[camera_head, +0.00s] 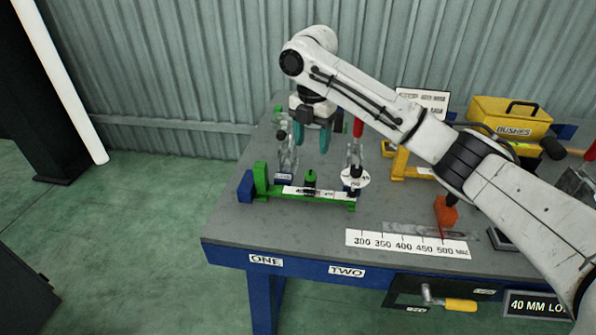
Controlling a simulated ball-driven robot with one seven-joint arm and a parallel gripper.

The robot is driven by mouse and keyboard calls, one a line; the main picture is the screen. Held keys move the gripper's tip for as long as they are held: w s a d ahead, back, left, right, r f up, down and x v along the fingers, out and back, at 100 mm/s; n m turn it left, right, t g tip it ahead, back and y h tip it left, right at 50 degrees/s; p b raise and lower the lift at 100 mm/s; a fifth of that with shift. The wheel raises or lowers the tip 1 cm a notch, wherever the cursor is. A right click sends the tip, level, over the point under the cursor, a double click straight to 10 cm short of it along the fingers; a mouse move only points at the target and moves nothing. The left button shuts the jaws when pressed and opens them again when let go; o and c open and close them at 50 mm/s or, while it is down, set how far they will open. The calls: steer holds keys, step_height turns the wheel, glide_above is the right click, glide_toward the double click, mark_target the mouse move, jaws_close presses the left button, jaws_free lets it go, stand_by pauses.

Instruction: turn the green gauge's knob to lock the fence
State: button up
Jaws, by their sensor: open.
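The green gauge (262,180) stands near the left end of the grey bench top, with a white scale strip along its bar. A dark knob on a green block (310,178) sits midway along that bar; this looks like the fence and its knob. A blue block (245,187) is at the gauge's left end. My gripper (312,138) is open, with teal fingers pointing down. It hangs above and behind the gauge in the picture, apart from the knob. Nothing shows between the fingers.
A yellow gauge (400,162), a yellow BUSHES box (508,117) and an orange block (446,212) are to the right. The bench's front left is clear.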

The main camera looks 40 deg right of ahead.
mark_target(311, 173)
step_height(311, 173, down, 10)
steer(key=shift+r, duration=0.2)
steer(key=shift+c, duration=0.3)
steer(key=c, duration=1)
